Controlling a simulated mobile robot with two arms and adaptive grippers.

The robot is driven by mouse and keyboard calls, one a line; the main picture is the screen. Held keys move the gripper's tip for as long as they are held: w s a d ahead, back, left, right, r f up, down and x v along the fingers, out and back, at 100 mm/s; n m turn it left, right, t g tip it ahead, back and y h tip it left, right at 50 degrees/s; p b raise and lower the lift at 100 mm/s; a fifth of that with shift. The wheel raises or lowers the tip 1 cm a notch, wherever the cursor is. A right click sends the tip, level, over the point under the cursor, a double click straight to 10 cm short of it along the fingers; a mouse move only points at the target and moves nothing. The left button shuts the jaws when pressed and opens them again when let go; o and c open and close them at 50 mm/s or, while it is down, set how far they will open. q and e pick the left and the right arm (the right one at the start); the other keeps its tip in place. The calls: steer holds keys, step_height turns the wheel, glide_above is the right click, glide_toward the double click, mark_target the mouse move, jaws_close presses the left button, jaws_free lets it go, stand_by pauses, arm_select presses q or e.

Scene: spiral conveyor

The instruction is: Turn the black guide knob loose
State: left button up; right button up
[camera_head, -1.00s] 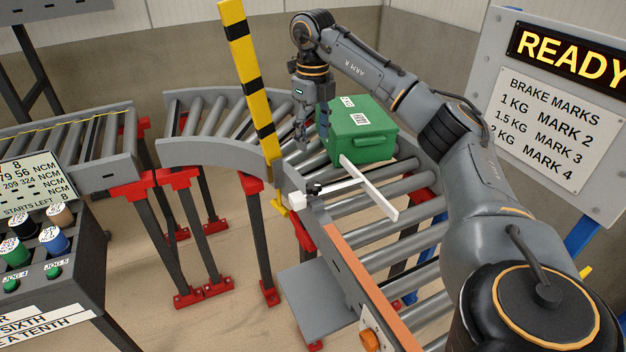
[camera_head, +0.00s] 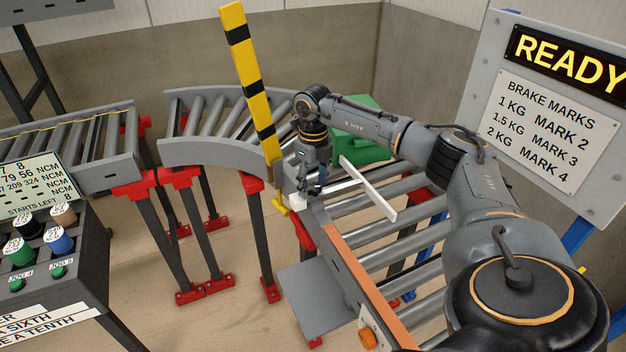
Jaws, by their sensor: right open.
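My right gripper (camera_head: 311,187) is open and points down over the conveyor's near side rail, where the black guide knob sits. The fingers cover the knob's place, so I cannot tell the knob apart or say whether they touch it. The white guide bar (camera_head: 376,195) reaches from there over the rollers, with a white crosspiece. A white block (camera_head: 298,201) shows just left of the fingers. My left gripper is not in view.
A green box (camera_head: 362,147) stands on the rollers behind my right arm, partly hidden. A yellow and black post (camera_head: 249,80) rises close to the left of the gripper. A control panel (camera_head: 62,245) with coloured knobs is at left. A READY sign board (camera_head: 487,85) stands at right.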

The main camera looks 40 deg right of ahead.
mark_target(313, 187)
steer(key=c, duration=1.1)
steer(key=n, duration=0.4)
steer(key=shift+n, duration=0.3)
steer(key=shift+c, duration=0.2)
steer(key=o, duration=1.1)
steer(key=shift+o, duration=0.2)
steer(key=shift+r, duration=0.15)
step_height(313, 187, up, 12)
steer(key=shift+f, duration=0.25)
